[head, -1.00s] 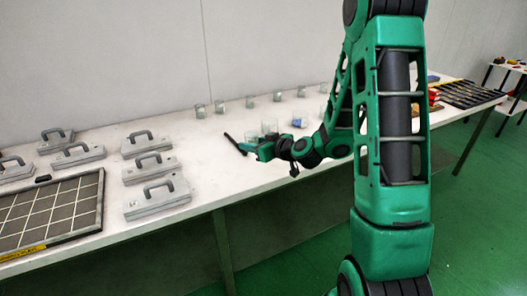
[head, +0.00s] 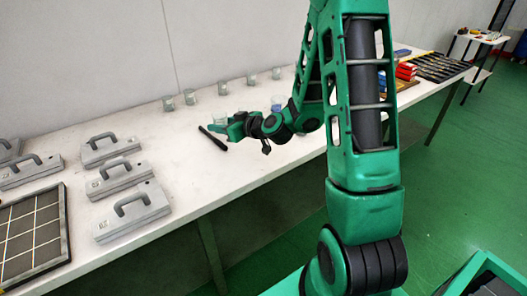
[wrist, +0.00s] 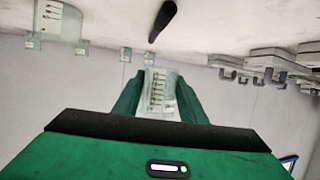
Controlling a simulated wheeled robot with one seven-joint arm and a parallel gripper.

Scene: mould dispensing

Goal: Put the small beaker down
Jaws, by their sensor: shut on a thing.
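The small beaker (wrist: 158,92) is clear glass with dark graduation marks. It is between the two green fingers of my gripper (wrist: 157,100), which is shut on it. In the head view my gripper (head: 226,124) is low over the white table (head: 180,165), with the beaker (head: 220,117) at its fingers. The wrist view shows the table (wrist: 230,22) at the top of the picture. I cannot tell whether the beaker's base touches the table.
A black rod (head: 213,138) lies close to my gripper. Several glass beakers, including this one (head: 188,97), stand along the back. Grey handled moulds (head: 131,212) and a grid tray (head: 32,240) are at left.

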